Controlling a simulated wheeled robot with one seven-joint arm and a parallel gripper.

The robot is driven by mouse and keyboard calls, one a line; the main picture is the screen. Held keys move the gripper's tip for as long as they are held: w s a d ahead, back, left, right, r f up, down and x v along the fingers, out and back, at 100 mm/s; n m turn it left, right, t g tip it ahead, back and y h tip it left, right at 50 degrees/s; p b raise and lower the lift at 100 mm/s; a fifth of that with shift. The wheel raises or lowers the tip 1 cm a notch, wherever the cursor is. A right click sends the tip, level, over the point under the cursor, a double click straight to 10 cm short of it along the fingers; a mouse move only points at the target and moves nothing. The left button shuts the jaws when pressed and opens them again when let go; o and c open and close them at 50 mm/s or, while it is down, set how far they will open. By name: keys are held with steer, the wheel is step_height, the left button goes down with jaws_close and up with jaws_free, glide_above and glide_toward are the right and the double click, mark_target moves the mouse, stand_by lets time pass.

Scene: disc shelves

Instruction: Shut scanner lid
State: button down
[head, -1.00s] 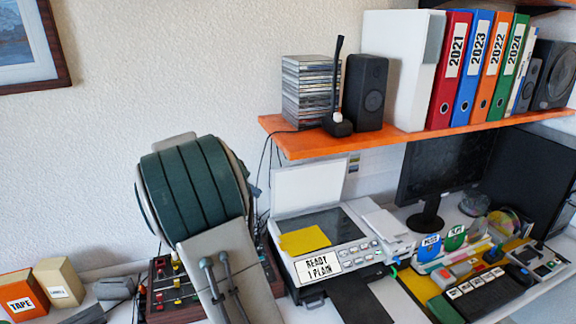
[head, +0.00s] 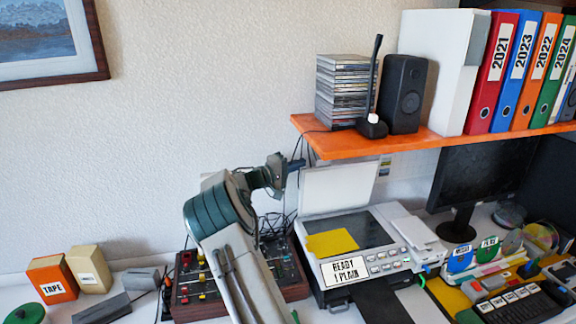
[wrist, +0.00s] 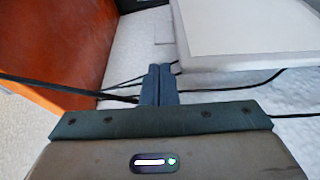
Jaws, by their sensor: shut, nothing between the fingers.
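The scanner (head: 365,250) is a white and dark machine on the desk, with a READY 1 PLAIN label on its front. Its white lid (head: 338,187) stands open, nearly upright, at the back of the dark glass. A yellow sheet (head: 332,243) lies on the glass. My gripper (head: 297,165) is shut and empty, just left of the lid's upper left corner, below the shelf. In the wrist view my fingertips (wrist: 158,84) are together, with the lid (wrist: 245,28) close by on the right. I cannot tell whether they touch it.
An orange shelf (head: 400,145) with discs, a speaker and binders hangs above the lid; its edge (wrist: 65,50) fills the wrist view's left. A mixer (head: 230,280) stands left of the scanner under my arm. Cables hang behind. A monitor (head: 478,175) is at right.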

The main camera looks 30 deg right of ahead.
steer(key=d, duration=0.2)
steer(key=d+p, duration=0.1)
steer(key=d, duration=0.2)
steer(key=shift+w+r, duration=0.1)
steer(key=shift+w, duration=0.1)
